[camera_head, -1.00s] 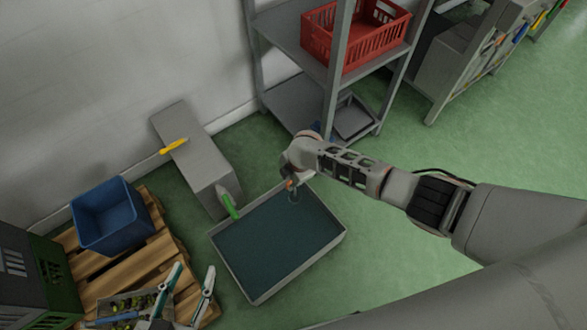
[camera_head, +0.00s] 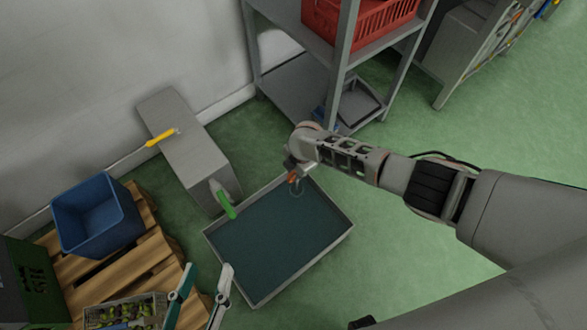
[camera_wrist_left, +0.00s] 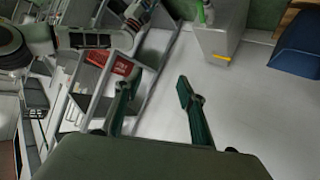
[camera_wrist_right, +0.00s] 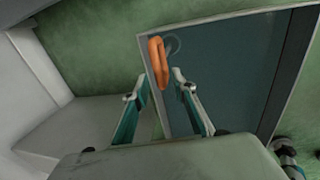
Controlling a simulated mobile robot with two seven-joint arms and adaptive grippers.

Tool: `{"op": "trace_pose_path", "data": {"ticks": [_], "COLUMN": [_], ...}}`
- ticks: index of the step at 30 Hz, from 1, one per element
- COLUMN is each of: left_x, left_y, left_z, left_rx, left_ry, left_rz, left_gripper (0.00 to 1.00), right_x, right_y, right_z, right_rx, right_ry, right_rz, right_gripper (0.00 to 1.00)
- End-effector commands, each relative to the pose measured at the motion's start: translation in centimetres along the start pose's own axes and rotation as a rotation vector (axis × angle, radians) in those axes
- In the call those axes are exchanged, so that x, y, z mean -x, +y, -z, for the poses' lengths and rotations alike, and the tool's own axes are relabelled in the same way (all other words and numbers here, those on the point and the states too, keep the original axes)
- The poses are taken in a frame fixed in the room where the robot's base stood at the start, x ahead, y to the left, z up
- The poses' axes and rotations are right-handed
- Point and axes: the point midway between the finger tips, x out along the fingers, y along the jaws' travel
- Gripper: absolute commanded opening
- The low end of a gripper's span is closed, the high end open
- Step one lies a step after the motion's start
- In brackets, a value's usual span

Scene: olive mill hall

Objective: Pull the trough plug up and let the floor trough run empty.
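The floor trough (camera_head: 330,236) is a shallow grey tray of dark blue-green water on the green floor. The trough plug's orange handle (camera_head: 293,177) shows by its far corner, with a pale ring at the water below. My right gripper is over that corner, its fingers mostly hidden in the head view. In the right wrist view the handle (camera_wrist_right: 156,60) is at the tips of my right gripper (camera_wrist_right: 161,76), whose fingers stand apart with a narrow gap beside it. The plug body is hidden. My left gripper (camera_head: 209,268) is open and empty, left of the trough.
A grey block (camera_head: 185,145) with a yellow-handled tool (camera_head: 160,138) stands by the wall, a green item (camera_head: 223,200) at its near end. A pallet (camera_head: 140,265) holds a blue bin (camera_head: 92,215) and an olive crate (camera_head: 118,311).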

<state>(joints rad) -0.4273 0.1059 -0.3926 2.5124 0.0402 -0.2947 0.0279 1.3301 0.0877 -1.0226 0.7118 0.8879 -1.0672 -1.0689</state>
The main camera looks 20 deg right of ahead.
Motion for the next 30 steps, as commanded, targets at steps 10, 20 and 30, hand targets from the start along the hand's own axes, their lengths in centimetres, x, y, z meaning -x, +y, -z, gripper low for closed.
{"op": "trace_pose_path", "data": {"ticks": [10,20,30], "left_x": [0.1,0.2,1.0], "left_y": [0.0,-0.5,-3.2], "left_z": [-0.1,1.1,-0.5], "left_rx": [0.000,-0.055,-0.213], "left_ry": [-0.003,0.006,-0.068], "left_rz": [0.000,0.011,0.048], "left_gripper": [0.40,0.40,0.40], "right_x": [0.2,2.2,4.6], "right_y": [0.2,1.0,1.1], "right_z": [-0.1,-0.2,0.0], "right_rx": [0.000,0.000,-0.001], "right_ry": [-0.001,-0.003,0.000], "right_rz": [-0.002,-0.011,-0.004], "right_gripper": [0.00,0.00,0.10]}}
